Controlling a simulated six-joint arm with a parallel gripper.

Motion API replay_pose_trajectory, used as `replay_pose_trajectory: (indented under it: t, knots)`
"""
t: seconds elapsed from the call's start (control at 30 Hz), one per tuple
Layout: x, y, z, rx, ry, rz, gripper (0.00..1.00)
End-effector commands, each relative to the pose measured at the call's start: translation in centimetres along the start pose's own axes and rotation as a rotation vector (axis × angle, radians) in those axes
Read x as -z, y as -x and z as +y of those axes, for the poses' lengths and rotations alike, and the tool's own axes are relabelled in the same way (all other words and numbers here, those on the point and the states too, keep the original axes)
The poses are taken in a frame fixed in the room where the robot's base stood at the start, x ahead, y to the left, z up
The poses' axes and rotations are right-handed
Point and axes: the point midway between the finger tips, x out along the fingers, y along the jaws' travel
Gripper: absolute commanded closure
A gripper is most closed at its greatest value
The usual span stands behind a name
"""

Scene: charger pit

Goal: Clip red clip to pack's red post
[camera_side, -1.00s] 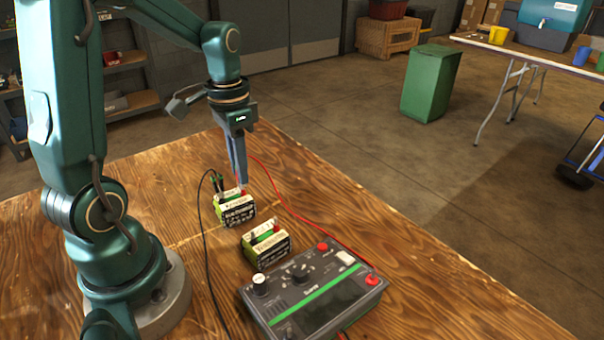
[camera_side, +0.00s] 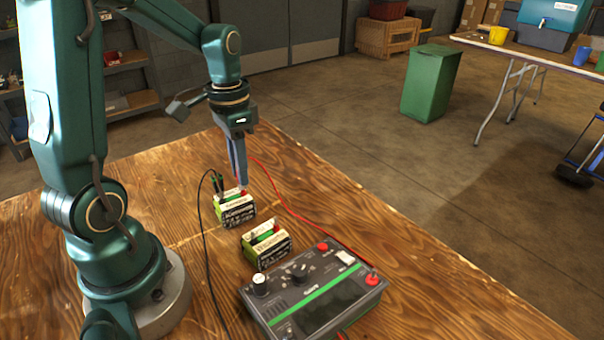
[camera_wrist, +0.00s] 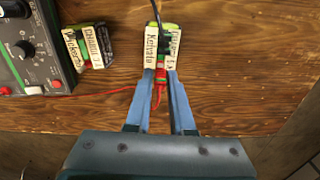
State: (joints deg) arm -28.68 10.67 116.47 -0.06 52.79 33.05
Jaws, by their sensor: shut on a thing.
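My gripper (camera_side: 242,187) points down over the far battery pack (camera_side: 236,213) and is shut on the red clip, which also shows between the fingers in the wrist view (camera_wrist: 160,82). A red lead runs from the clip to the charger (camera_side: 315,298). The clip's tip is down at the pack's red post end; the fingers hide the post, so I cannot tell whether the clip grips it. In the wrist view the pack (camera_wrist: 152,48) lies just beyond the fingertips (camera_wrist: 161,72). A black lead and dark clip (camera_side: 217,182) are at the pack's other end.
A second pack (camera_side: 266,248) stands between the first pack and the charger, which has knobs and red jacks. The black lead curves along the wooden table (camera_side: 420,290). The right part of the table is clear.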

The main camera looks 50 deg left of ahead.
Motion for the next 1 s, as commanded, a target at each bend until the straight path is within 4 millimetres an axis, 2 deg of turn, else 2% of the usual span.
replay_pose_trajectory:
  t: [0.33, 0.37, 0.4, 0.43, 0.47, 0.97, 1.0]
  knots:
    - [0.01, -0.07, -0.01, 0.000, 0.000, 0.000, 1.00]
    - [0.01, -0.07, -0.01, 0.000, 0.000, 0.000, 0.75]
    - [0.01, -0.07, -0.01, 0.000, 0.000, 0.000, 0.60]
    - [0.01, -0.07, -0.01, 0.000, 0.000, 0.000, 0.48]
    - [0.01, -0.07, -0.01, 0.000, 0.000, 0.000, 0.44]
    - [0.01, -0.07, -0.01, 0.000, 0.000, 0.000, 0.44]
    - [0.01, -0.07, -0.01, 0.000, 0.000, 0.000, 0.36]
